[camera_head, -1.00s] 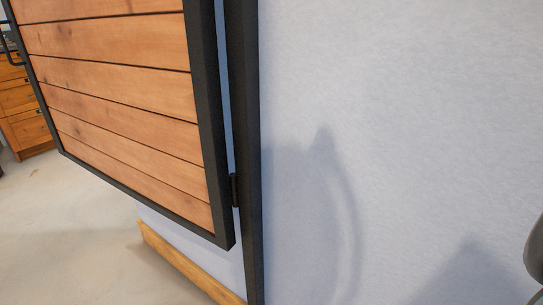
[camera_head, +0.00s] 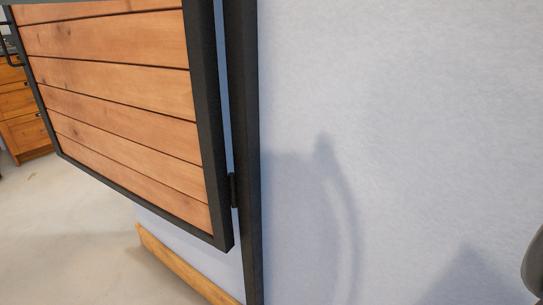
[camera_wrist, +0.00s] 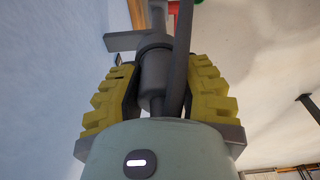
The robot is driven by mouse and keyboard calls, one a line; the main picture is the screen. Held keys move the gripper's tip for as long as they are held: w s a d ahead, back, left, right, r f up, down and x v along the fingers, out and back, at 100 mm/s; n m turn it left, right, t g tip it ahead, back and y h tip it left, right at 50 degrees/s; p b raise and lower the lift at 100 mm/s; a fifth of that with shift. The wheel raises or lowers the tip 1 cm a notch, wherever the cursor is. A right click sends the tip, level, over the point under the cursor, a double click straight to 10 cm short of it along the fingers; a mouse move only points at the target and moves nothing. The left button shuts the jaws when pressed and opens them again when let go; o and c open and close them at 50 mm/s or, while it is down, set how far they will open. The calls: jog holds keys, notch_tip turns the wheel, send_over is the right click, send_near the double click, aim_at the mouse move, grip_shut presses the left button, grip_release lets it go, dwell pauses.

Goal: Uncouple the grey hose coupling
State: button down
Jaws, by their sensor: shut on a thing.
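The grey hose coupling (camera_wrist: 154,72) shows in the wrist view as a dark grey cylinder with a collar, at the upper middle. My gripper (camera_wrist: 157,88) has yellow ridged fingers, one on each side of the coupling, and is shut on it. A long dark grey strip (camera_wrist: 179,62) runs along the coupling's right side; I cannot tell if it is a hose or a lever. Whether the coupling's halves are joined is not clear. The head view shows neither the coupling nor my gripper.
A flat grey bracket (camera_wrist: 124,41) sticks out left of the coupling. Something red (camera_wrist: 172,20) is behind it. In the head view, a wood-panelled door (camera_head: 120,100) in a black frame hangs beside a black post (camera_head: 244,150). A pale wall (camera_head: 420,120) fills the right.

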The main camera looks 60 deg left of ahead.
jog(key=shift+n+b, duration=1.85)
jog(key=shift+n, duration=0.65)
jog(key=c, duration=0.6)
grip_release()
jog(key=shift+c, duration=0.2)
jog(key=shift+r, duration=0.1)
jog(key=shift+w+d+r+p, duration=0.1)
jog(key=shift+w+r+p, duration=0.05)
jog(key=shift+r+p, duration=3.6)
